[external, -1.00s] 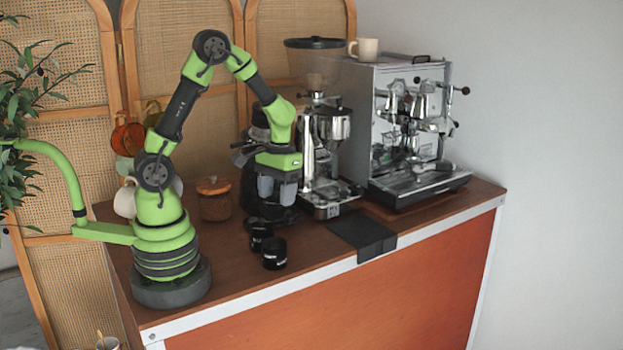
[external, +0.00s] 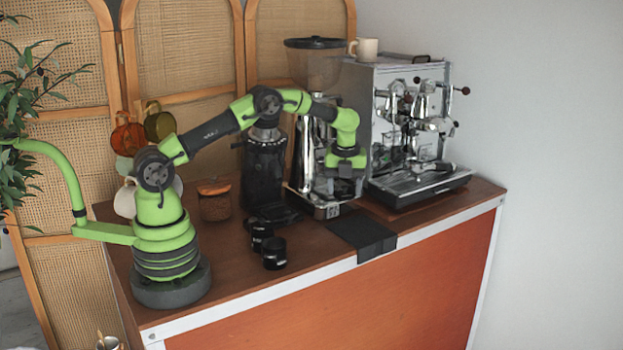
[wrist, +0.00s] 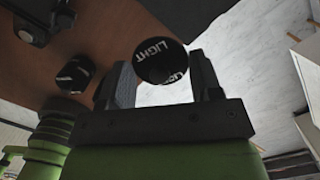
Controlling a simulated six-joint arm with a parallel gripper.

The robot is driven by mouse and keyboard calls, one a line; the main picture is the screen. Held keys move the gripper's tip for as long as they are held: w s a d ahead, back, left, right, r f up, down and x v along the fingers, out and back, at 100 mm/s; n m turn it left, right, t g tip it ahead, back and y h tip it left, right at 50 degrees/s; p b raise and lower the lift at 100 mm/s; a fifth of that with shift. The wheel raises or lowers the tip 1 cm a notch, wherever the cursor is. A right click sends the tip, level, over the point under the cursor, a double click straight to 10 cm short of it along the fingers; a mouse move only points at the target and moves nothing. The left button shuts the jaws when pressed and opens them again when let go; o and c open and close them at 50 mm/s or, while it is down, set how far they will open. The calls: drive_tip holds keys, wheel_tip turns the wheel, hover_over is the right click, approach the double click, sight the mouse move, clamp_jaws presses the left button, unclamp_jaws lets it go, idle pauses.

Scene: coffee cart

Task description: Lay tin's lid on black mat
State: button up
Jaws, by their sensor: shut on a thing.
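My gripper (external: 346,190) is raised over the counter, above the far part of the black mat (external: 372,238). In the wrist view, it is shut on the round black lid (wrist: 160,62), marked "LIGHT", between its fingers. The external view does not show the lid clearly. Two small black tins, a rear one (external: 260,234) and a front one (external: 274,256), stand left of the mat; a black tin (wrist: 73,75) also shows at left in the wrist view. The mat (wrist: 190,14) shows at the top there and looks bare, hanging over the counter's front edge.
The espresso machine (external: 413,125) stands right of my gripper, with a cream mug (external: 364,48) on top. The large grinder (external: 316,70) and the small black grinder (external: 264,165) stand close behind. A lidded jar (external: 214,204) is near my base. The front right counter is clear.

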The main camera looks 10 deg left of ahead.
sight(352, 232)
drive_tip(key=m, duration=0.1)
drive_tip(key=w+m, duration=0.1)
drive_tip(key=d+f+m, duration=0.1)
drive_tip(key=m, duration=0.1)
drive_tip(key=shift+w+h, duration=0.3)
drive_tip(key=shift+w, duration=0.05)
drive_tip(key=f+m, duration=0.2)
drive_tip(key=f, duration=0.1)
drive_tip(key=w+f+m, duration=0.1)
drive_tip(key=f, duration=0.3)
drive_tip(key=f+m, duration=0.2)
drive_tip(key=f, duration=0.1)
drive_tip(key=shift+w+d+f+m, duration=0.25)
drive_tip(key=shift+d+f+m, duration=0.05)
drive_tip(key=shift+f, duration=0.1)
drive_tip(key=shift+h, duration=0.3)
drive_tip(key=o, duration=1)
drive_tip(key=shift+f, duration=0.1)
drive_tip(key=shift+c, duration=0.2)
drive_tip(key=r, duration=0.8)
drive_tip(key=s+a+r, duration=0.1)
drive_tip(key=r, duration=0.3)
drive_tip(key=shift+r, duration=0.1)
drive_tip(key=shift+r, duration=0.1)
